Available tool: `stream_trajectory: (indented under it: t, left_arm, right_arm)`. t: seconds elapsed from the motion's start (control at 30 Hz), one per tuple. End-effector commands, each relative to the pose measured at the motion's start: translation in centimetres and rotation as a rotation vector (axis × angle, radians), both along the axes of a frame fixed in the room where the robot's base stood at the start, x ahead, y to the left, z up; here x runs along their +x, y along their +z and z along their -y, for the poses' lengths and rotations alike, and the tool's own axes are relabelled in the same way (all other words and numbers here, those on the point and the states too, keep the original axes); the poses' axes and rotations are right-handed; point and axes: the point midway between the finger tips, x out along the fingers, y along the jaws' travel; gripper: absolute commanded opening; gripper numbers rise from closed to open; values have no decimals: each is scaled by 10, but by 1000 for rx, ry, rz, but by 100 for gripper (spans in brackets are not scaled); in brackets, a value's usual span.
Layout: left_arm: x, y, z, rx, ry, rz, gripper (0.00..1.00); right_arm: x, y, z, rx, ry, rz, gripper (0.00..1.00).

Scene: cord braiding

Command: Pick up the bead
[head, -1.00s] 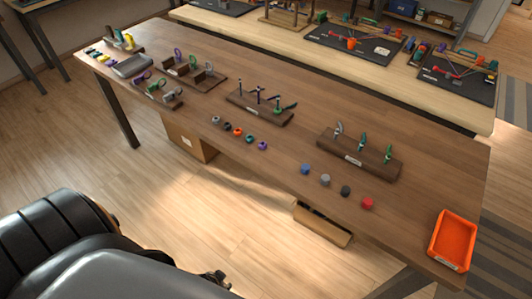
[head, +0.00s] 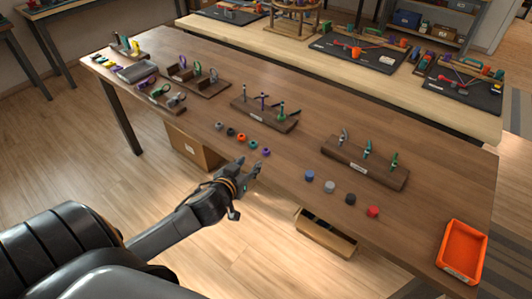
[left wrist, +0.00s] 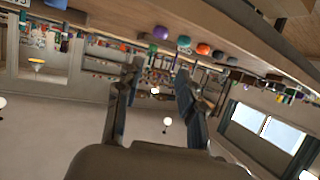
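Several small beads lie in a row near the front table edge: grey (head: 219,126), dark (head: 231,132), orange (head: 241,137), teal (head: 253,144) and purple (head: 266,152). My left gripper (head: 250,168) is just outside the front edge, below the teal and purple beads and apart from them. In the left wrist view, its two fingers (left wrist: 158,72) are spread with nothing between them. The purple bead (left wrist: 160,32), teal bead (left wrist: 184,42) and orange bead (left wrist: 203,49) show beyond the fingertips. My right gripper is not in view.
The wooden table (head: 310,133) carries a peg stand (head: 262,118) behind the beads and another stand (head: 362,165) to the right. Blue, grey, black and red (head: 373,212) round pieces lie near the front edge. An orange tray (head: 462,250) is at the right end.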

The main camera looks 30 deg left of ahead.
Motion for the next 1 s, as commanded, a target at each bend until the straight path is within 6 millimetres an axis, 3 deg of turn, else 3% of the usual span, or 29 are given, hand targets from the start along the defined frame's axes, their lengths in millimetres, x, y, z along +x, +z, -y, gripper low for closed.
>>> stream_trajectory:
  t: [0.4, 0.73, 1.0]
  left_arm:
    - [63, -24, -13, 1, 1, 5, 39]
    - [83, -36, -16, -1, 1, 3, 39]
    - [112, -55, -20, 1, 0, 4, 39]
  right_arm:
    - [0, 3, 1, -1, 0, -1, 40]
    - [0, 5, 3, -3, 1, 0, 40]
    - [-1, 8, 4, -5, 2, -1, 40]
